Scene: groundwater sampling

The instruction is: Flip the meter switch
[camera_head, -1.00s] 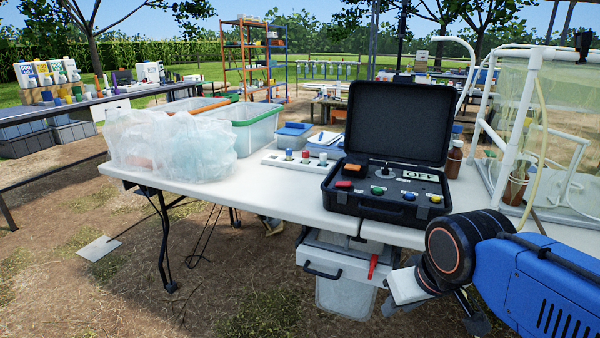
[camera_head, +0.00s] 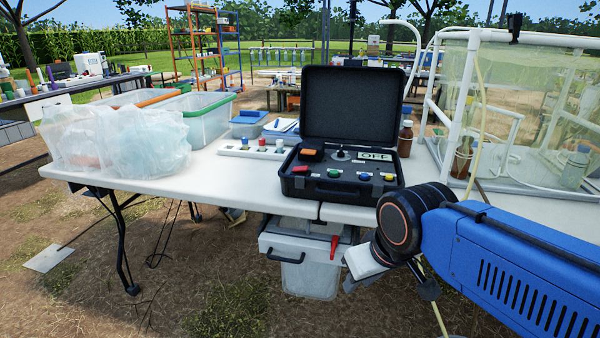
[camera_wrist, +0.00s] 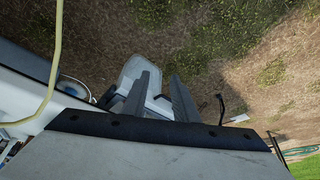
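The meter is a black open case (camera_head: 342,185) on the white table, its lid raised at the back. Its panel has a label reading OFF (camera_head: 375,155), a dark round knob or switch (camera_head: 341,155), an orange block (camera_head: 311,155) and several coloured buttons along the front. My arm comes in from the right, low in front of the table edge. In the wrist view, my gripper's two fingers (camera_wrist: 156,95) stand apart with nothing between them, pointing over the ground and a pale bin. The gripper is apart from the meter, which I cannot make out in the wrist view.
Plastic bags (camera_head: 120,138) and a clear bin with green rim (camera_head: 207,120) fill the table's left. A rack with coloured caps (camera_head: 252,150) sits left of the case. Brown bottles (camera_head: 405,140) and a clear-walled frame (camera_head: 530,110) stand right. A white bin (camera_head: 305,270) hangs below the table.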

